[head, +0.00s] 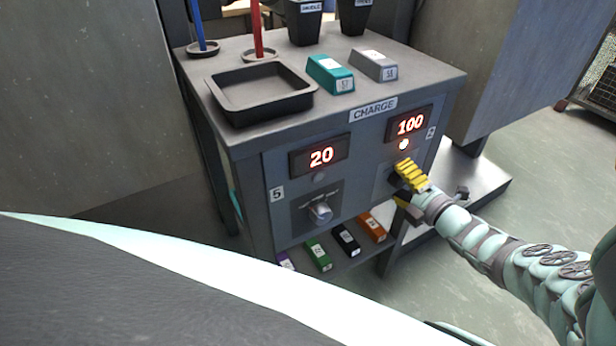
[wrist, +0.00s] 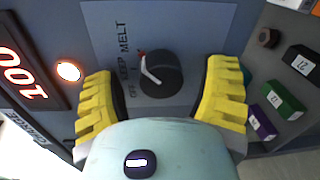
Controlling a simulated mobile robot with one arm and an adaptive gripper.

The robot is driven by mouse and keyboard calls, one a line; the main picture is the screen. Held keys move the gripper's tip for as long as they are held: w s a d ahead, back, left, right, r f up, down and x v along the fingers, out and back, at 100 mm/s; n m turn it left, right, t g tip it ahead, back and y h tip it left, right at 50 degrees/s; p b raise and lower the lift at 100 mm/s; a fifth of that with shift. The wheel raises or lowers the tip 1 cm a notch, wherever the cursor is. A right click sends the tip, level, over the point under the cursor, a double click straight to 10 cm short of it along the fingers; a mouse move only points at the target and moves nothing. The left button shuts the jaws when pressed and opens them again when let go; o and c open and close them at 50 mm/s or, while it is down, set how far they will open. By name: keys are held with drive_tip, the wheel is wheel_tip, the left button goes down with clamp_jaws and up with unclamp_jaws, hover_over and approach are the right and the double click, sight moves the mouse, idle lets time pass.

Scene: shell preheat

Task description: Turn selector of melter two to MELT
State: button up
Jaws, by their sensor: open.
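Melter two is the right unit on the cabinet front, with a small "2" label (head: 431,132) and a red display (head: 410,123) reading 100. Its selector knob (wrist: 160,75) is dark and round with a white pointer, and shows in the wrist view beside the words OFF, KEEP and MELT (wrist: 125,36). The pointer aims up and left, toward the space between KEEP and MELT; I cannot tell its exact setting. My gripper (head: 398,184) is open in front of this knob, its yellow fingers either side of it in the wrist view, with no clear contact.
The left unit, labelled 5 (head: 277,194), shows 20 (head: 320,157) and has its own knob (head: 320,212). A lit indicator (head: 403,145) sits under the 100 display. A dark tray (head: 222,104) and labelled bars stand on top. Several coloured bars lie on the shelf below.

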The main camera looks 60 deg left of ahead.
drive_tip(key=shift+w+d+r, duration=0.1)
drive_tip(key=shift+d, duration=0.6)
drive_tip(key=s+d, duration=0.1)
drive_tip(key=d, duration=0.9)
drive_tip(key=shift+d+r, duration=0.3)
drive_tip(key=shift+r, duration=0.05)
